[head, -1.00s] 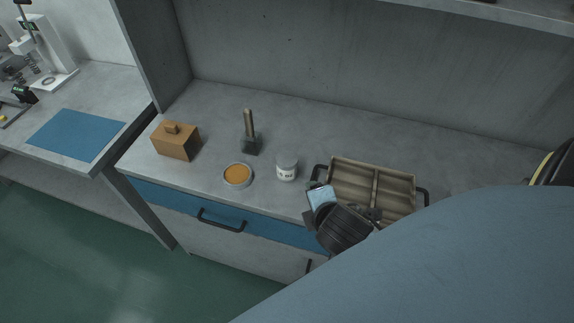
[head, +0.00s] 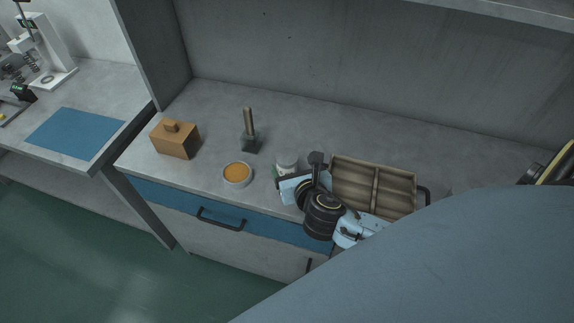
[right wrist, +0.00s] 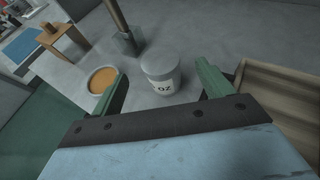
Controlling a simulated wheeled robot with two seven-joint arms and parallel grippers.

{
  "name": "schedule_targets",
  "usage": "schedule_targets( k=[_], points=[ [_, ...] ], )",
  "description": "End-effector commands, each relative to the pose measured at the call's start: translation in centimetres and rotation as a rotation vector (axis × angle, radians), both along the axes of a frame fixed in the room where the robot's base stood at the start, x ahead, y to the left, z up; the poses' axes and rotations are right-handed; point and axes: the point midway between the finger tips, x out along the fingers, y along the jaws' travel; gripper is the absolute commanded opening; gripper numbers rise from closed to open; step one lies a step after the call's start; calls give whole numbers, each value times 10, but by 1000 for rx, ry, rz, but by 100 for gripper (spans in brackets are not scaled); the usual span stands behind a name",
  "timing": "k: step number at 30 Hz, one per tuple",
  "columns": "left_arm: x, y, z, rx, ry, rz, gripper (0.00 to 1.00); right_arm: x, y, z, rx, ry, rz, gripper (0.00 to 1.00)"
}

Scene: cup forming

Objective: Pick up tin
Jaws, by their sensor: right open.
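The tin (head: 287,160) is a small pale jar with a grey lid, standing upright on the grey counter and partly hidden by my right gripper (head: 289,174) in the head view. In the right wrist view the tin (right wrist: 161,78) shows dark lettering on a white label. My right gripper (right wrist: 160,72) is open there, with one green finger to each side of the tin and visible gaps between. The fingers are not closed on it. My left gripper is not in view.
A round dish of orange material (head: 237,173), a wooden-handled tamper-like tool (head: 250,135) and a wooden box (head: 175,140) stand left of the tin. A divided wooden tray (head: 373,187) with dark handles lies close on the right. The counter behind the tin is clear.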

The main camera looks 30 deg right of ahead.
Motion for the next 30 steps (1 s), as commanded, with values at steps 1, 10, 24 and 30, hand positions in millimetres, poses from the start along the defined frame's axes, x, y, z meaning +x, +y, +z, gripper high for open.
schedule_targets(
  k=[1,10,24,30],
  points=[
    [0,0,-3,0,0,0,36,9,-3,-4,1,-2,-2,79],
    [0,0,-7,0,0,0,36,33,-9,-16,3,0,-1,79],
    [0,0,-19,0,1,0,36,75,-20,-38,3,0,0,79],
    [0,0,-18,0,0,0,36,74,-20,-37,4,0,-1,74]
  ],
)
